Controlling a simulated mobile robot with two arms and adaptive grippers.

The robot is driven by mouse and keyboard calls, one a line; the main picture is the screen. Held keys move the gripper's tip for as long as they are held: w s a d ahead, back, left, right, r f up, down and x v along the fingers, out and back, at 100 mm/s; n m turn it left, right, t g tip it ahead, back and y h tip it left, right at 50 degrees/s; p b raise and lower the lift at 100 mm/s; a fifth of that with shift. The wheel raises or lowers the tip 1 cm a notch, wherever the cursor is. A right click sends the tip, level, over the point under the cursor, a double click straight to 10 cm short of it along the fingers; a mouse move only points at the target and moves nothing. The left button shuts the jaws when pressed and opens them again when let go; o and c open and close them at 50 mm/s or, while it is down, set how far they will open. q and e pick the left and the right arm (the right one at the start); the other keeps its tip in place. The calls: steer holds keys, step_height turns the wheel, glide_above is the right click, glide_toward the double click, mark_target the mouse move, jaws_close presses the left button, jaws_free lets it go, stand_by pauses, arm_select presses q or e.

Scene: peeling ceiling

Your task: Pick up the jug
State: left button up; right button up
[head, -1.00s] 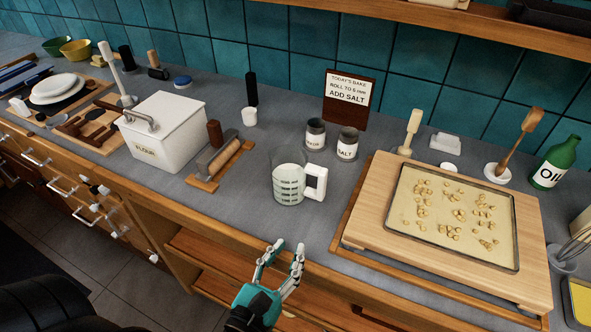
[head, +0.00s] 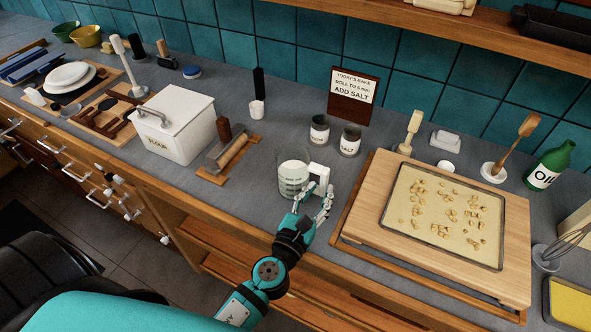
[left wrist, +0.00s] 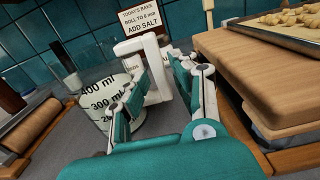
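The jug (head: 293,182) is a clear measuring jug with a white lower part and a squared white handle (head: 319,177). It stands upright on the grey counter near its front edge. My left gripper (head: 315,200) is at the handle side of the jug, its fingers pointing toward the back wall. In the left wrist view the jug (left wrist: 105,97) shows its ml marks at left. There the fingers of my left gripper (left wrist: 165,78) are spread to either side of the handle (left wrist: 152,48). I cannot tell whether they touch it. My right gripper is out of view.
A wooden board with a dough tray (head: 518,255) lies close to the right of my gripper. Two tins, salt (head: 350,140) and another (head: 319,130), stand behind the jug. A rolling pin (head: 233,152) and a white flour box (head: 175,128) are left. Counter between pin and jug is clear.

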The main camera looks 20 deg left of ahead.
mark_target(322, 185)
arm_select(q)
steer(key=w, duration=0.4)
steer(key=shift+w+p, duration=0.2)
steer(key=shift+p, duration=0.15)
steer(key=shift+s, duration=0.1)
steer(key=shift+c, duration=0.5)
jaws_close()
